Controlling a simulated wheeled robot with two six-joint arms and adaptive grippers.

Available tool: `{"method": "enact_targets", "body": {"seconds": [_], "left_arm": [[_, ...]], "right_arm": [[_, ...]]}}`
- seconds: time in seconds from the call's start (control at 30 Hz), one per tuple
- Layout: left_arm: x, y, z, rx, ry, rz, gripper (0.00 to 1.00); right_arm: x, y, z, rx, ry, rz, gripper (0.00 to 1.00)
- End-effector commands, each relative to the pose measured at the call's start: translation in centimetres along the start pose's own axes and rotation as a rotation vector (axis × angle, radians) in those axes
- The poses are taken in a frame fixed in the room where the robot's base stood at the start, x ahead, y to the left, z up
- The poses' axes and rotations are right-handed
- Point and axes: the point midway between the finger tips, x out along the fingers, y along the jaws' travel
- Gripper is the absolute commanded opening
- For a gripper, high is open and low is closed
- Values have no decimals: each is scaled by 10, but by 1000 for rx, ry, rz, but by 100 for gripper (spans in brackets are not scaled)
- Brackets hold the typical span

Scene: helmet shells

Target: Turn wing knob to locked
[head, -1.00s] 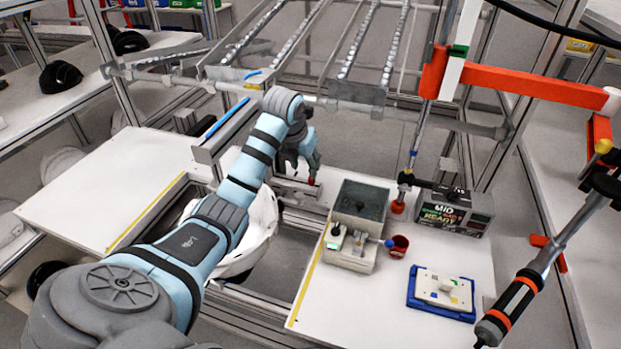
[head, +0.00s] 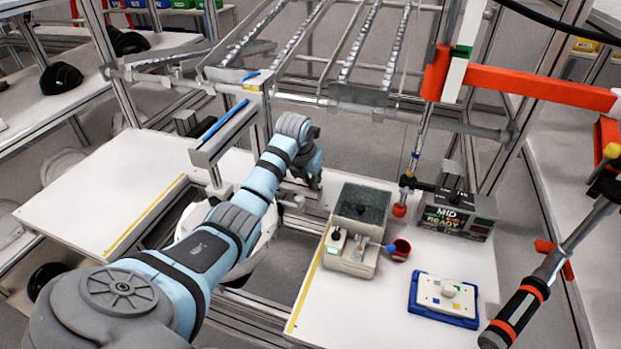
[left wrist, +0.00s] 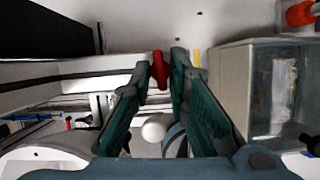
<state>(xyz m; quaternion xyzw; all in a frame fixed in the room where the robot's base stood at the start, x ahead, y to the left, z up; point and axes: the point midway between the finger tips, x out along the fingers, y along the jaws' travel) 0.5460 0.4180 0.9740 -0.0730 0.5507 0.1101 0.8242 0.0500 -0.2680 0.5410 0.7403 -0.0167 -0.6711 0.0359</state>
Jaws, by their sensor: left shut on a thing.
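The red wing knob (left wrist: 160,72) shows in the left wrist view as a narrow upright red shape between my fingertips. My left gripper (left wrist: 161,75) is shut on it, with a fingertip on each side. In the head view my left gripper (head: 313,183) is at the back of the fixture, left of the grey box, and its hand hides the knob. A white helmet shell (head: 262,238) sits in the fixture below, partly hidden by my arm. The knob's locked mark cannot be made out. My right gripper is not in view.
A blue tray (head: 443,318) and a display box (head: 457,216) are further right. A hanging tool (head: 515,312) is at the right front. The left white tabletop (head: 90,205) is clear.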

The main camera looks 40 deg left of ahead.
Motion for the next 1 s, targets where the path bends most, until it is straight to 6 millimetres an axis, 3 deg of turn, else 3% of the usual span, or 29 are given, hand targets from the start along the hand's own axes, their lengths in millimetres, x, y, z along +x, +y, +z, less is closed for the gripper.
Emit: {"method": "enact_targets", "body": {"seconds": [0.37, 1.0], "left_arm": [[0, 1, 0, 77, 0, -32, 0], [2, 5, 1, 527, -3, -220, 0]], "right_arm": [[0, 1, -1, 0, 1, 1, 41], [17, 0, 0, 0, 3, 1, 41]]}}
